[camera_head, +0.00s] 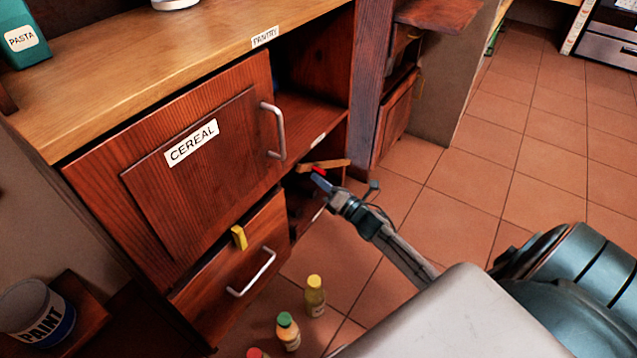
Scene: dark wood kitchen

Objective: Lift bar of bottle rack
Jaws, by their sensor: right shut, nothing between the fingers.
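A short light-wood bar (323,165) sticks out at the right end of the cabinet's lower opening. I take it to be the bar of the bottle rack; the rest of the rack is hidden in the dark cabinet. My right gripper (319,177) is just below the bar, with its blue and red tips pointing up-left at the opening. It is shut and holds nothing. I cannot tell whether its tips touch the bar. Three bottles stand on the floor: one with a yellow cap (315,298), one with a green cap (288,333), and one red-capped, cut off by the frame (256,353).
The cabinet has a CEREAL door (150,215) and a lower drawer (225,290) with a metal handle. A yellow block (239,237) sits at the drawer's top edge. A paint can (38,313) stands at lower left. Tiled floor (520,130) at right is clear.

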